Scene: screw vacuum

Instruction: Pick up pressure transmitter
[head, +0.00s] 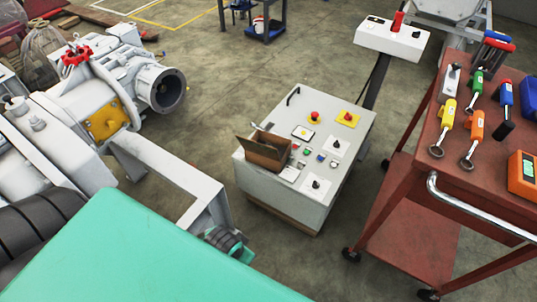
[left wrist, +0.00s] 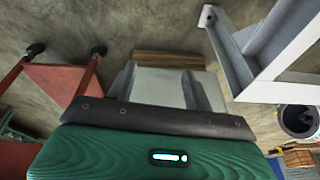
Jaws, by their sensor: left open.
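No part is plainly recognisable as the pressure transmitter. Several small tool-like items lie on the red cart (head: 405,180) at the right of the head view. Among them are a yellow one (head: 443,122), an orange one (head: 476,132), a green one (head: 475,87), a blue one (head: 505,97) and a grey-white one (head: 451,80). I cannot tell which, if any, is the transmitter. My left gripper (left wrist: 159,70) shows in the left wrist view with two grey fingers apart. No held object is visible. It is not recognisable in the head view. My right gripper is not in view.
A grey control cabinet (head: 340,130) with buttons stands mid-floor, with an open brown box (head: 264,150) on it. The large grey pump machine (head: 130,75) fills the left. A white control post (head: 393,40) stands behind. An orange meter (head: 523,175) lies on the cart.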

